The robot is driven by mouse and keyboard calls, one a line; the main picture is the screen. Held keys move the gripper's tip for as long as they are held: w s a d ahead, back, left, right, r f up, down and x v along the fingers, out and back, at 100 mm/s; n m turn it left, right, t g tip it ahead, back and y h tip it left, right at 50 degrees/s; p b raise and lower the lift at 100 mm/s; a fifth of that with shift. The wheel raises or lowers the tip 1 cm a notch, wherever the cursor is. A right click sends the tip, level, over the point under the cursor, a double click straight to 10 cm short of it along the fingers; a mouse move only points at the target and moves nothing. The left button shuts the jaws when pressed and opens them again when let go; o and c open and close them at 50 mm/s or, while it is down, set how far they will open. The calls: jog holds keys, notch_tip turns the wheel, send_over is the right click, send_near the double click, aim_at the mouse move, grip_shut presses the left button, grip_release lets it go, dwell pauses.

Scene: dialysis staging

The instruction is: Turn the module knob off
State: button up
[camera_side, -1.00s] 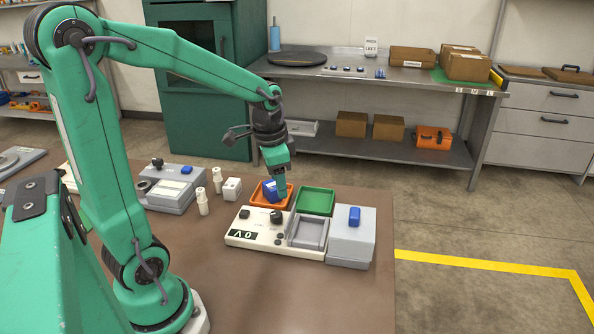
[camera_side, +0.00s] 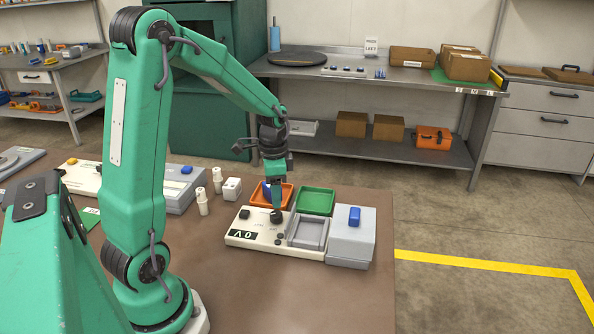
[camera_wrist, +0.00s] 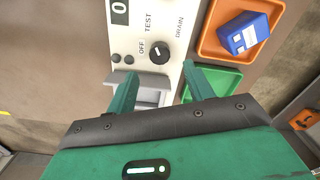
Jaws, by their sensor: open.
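The pale module (camera_side: 262,237) lies on the brown table, with a dark display on its front edge. Its black round knob (camera_wrist: 160,51) sits among the labels OFF, TEST and DRAIN in the wrist view; its exact setting is hard to read. In the side view the knob (camera_side: 276,216) is just under my gripper (camera_side: 276,204). In the wrist view my gripper (camera_wrist: 163,88) is open and empty, its two green fingers apart, with the knob ahead of the gap between them. I cannot tell whether a finger touches the knob.
An orange tray (camera_wrist: 209,48) with a blue box (camera_wrist: 243,35) and a green tray (camera_side: 316,202) stand behind the module. A grey case (camera_side: 352,243) with a blue top piece is at its right. White bottles (camera_side: 202,200) stand to the left. The table front is clear.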

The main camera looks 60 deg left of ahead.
aim_at(276, 213)
jog(key=shift+f, duration=3.4)
jog(key=shift+c, duration=0.2)
jog(key=c, duration=0.9)
